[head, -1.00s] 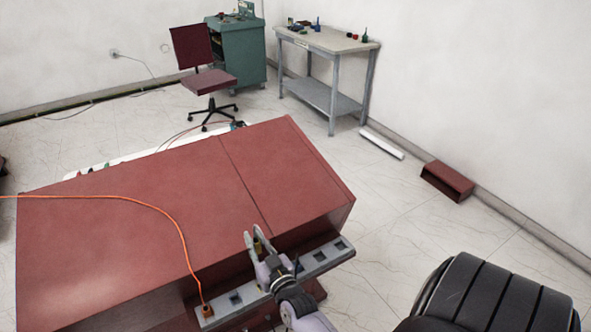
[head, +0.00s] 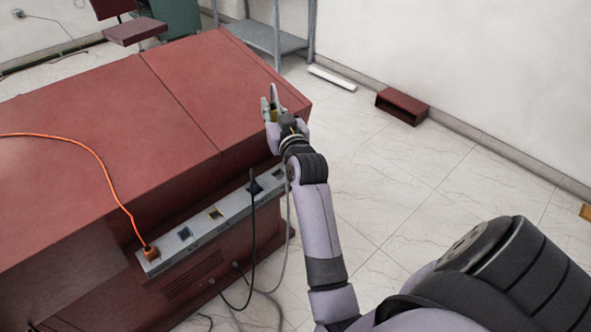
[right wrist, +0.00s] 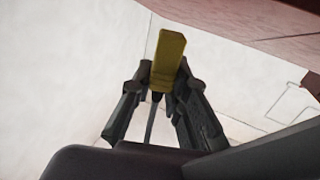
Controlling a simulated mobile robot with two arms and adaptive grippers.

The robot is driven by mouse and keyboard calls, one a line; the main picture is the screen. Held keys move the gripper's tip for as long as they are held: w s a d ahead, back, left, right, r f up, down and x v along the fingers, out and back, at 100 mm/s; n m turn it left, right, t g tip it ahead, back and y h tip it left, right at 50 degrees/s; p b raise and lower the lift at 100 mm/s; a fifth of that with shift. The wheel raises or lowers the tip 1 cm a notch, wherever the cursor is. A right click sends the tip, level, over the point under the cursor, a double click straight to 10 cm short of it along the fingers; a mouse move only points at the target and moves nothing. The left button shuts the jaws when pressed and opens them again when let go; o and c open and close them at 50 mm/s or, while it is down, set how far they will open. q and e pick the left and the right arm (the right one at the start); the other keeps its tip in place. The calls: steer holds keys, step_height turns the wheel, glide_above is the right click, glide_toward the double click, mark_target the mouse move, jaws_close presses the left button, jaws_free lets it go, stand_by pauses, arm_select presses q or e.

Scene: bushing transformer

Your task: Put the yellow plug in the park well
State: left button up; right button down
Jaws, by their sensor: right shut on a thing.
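My right gripper (head: 270,107) is shut on the yellow plug (right wrist: 168,58). It holds the plug in the air near the right end of the red cabinet. In the right wrist view the plug stands up between the two dark fingers (right wrist: 163,108), with a dark cable below it. The grey socket strip (head: 200,225) runs along the cabinet's front, below and left of the gripper. I cannot tell which is the park well. My left gripper is not in view.
An orange plug (head: 151,252) with an orange cable sits at the strip's left end. A black cable (head: 252,235) and a grey cable hang in front of the strip. The red cabinet top (head: 120,110) is clear apart from the orange cable. Floor to the right is open.

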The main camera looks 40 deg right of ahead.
steer(key=shift+s+d+f, duration=0.15)
steer(key=shift+d+f, duration=0.1)
steer(key=b, duration=0.2)
glide_above(279, 168)
steer(key=s+a, duration=0.2)
steer(key=f, duration=1.5)
steer(key=shift+s+d, duration=0.1)
steer(key=shift+d, duration=0.15)
steer(key=shift+f+b, duration=0.35)
steer(key=shift+f, duration=1.9)
steer(key=shift+f, duration=0.15)
steer(key=c, duration=1.5)
jaws_free()
steer(key=shift+c, duration=0.2)
